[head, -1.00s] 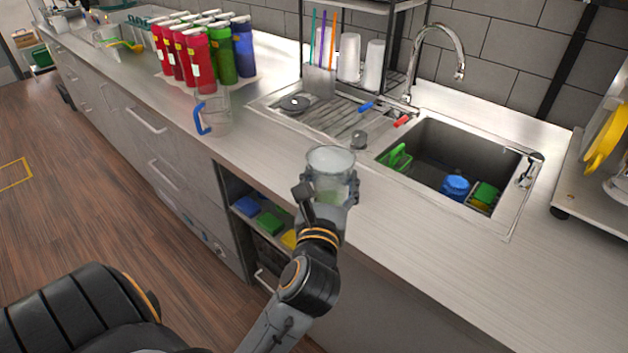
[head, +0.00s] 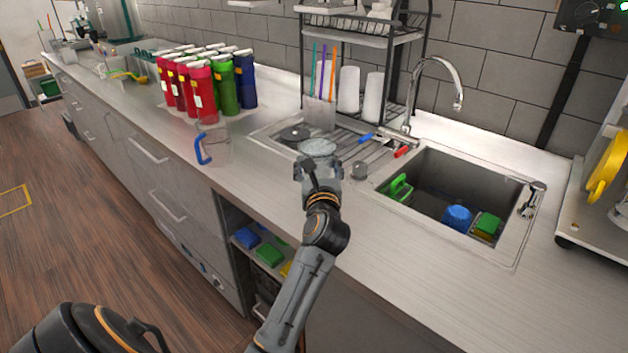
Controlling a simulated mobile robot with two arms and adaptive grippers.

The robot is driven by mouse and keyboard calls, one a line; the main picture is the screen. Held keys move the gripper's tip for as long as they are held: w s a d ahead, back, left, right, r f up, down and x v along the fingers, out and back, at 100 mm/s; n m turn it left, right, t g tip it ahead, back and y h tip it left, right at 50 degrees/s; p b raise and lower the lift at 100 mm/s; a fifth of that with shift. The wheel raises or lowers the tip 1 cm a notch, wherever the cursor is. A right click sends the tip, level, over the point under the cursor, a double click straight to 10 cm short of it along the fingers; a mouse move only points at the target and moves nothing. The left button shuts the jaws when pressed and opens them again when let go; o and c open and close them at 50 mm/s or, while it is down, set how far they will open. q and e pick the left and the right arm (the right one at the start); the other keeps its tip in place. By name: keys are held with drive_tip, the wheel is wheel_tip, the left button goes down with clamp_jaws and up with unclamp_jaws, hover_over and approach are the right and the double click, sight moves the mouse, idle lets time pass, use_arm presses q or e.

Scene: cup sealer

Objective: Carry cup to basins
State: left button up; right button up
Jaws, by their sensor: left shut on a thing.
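A clear cup (head: 318,147) is held in my left gripper (head: 320,168), above the counter at the front left of the sink unit. Only the cup's rim and upper part show; the gripper hides the rest. The gripper is shut on it. The sink basin (head: 455,170) lies to the right of the cup, with a blue item (head: 457,217) and a green sponge (head: 488,226) inside. A ribbed drainboard (head: 345,146) lies just behind the cup. My right gripper is not in view.
A faucet (head: 440,62) arches behind the basin, and a dish rack (head: 362,38) stands at the back. A jug with a blue handle (head: 215,145) and several colored bottles (head: 207,90) stand to the left. The counter front of the basin (head: 420,235) is clear.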

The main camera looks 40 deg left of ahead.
use_arm(q)
drive_tip(key=f, duration=0.1)
drive_tip(key=w+a+f, duration=0.1)
drive_tip(key=a+f, duration=0.1)
drive_tip(key=shift+w+a+f, duration=0.1)
drive_tip(key=shift+w, duration=0.25)
drive_tip(key=f, duration=0.3)
drive_tip(key=shift+w+a+f, duration=0.15)
drive_tip(key=shift+a, duration=0.05)
drive_tip(key=shift+f, duration=0.15)
drive_tip(key=shift+f, duration=0.15)
drive_tip(key=o, duration=1.6)
drive_tip(key=shift+f, duration=0.1)
drive_tip(key=shift+c, duration=0.2)
